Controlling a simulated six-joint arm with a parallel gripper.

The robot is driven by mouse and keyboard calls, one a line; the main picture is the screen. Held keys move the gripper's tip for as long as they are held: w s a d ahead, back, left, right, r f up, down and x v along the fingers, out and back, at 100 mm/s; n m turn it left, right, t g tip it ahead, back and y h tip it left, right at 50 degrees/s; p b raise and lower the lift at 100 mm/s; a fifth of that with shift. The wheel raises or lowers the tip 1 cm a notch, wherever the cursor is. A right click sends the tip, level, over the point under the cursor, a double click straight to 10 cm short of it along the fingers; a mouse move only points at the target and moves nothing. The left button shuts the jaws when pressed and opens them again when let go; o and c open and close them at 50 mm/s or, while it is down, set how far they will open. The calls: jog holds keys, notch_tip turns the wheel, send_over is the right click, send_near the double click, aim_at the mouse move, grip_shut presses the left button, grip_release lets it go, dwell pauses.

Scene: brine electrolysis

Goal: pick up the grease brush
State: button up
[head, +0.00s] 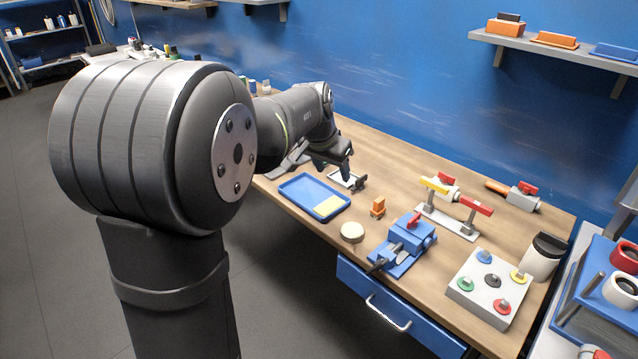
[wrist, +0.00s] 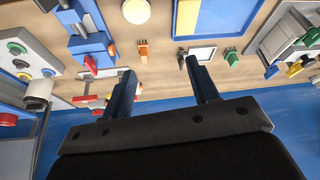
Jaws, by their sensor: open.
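My gripper (head: 335,165) is open, with its fingers over the bench near a white frame (head: 346,179) in the head view. In the wrist view the two blue-grey fingers of my gripper (wrist: 160,72) are spread apart with nothing between them. A small orange piece (head: 377,207) stands on the bench to the right of the blue tray; it also shows in the wrist view (wrist: 143,50), beyond the left fingertip. It may be the grease brush, but it is too small to tell. No other clear brush shows.
A blue tray (head: 294,187) with a yellow pad lies at the front edge. A round pale disc (head: 352,231), a blue vise (head: 408,238), a valve assembly (head: 447,222) and a button box (head: 470,297) stand to the right. Bare wood lies behind the orange piece.

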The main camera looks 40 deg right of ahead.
aim_at(377, 201)
jog(key=s+d+f+m+g, duration=0.1)
jog(key=s+d+f, duration=0.1)
jog(key=d, duration=0.4)
jog(key=s+d+f+m, duration=0.1)
jog(key=s+d+f, duration=0.15)
jog(key=d, duration=0.35)
jog(key=x, duration=0.7)
jog(key=w+x, duration=0.1)
jog(key=x, duration=0.3)
jog(key=shift+f, duration=0.3)
jog(key=shift+x, duration=2.95)
jog(key=shift+w+a, duration=0.15)
jog(key=shift+w, duration=0.05)
jog(key=c, duration=1.1)
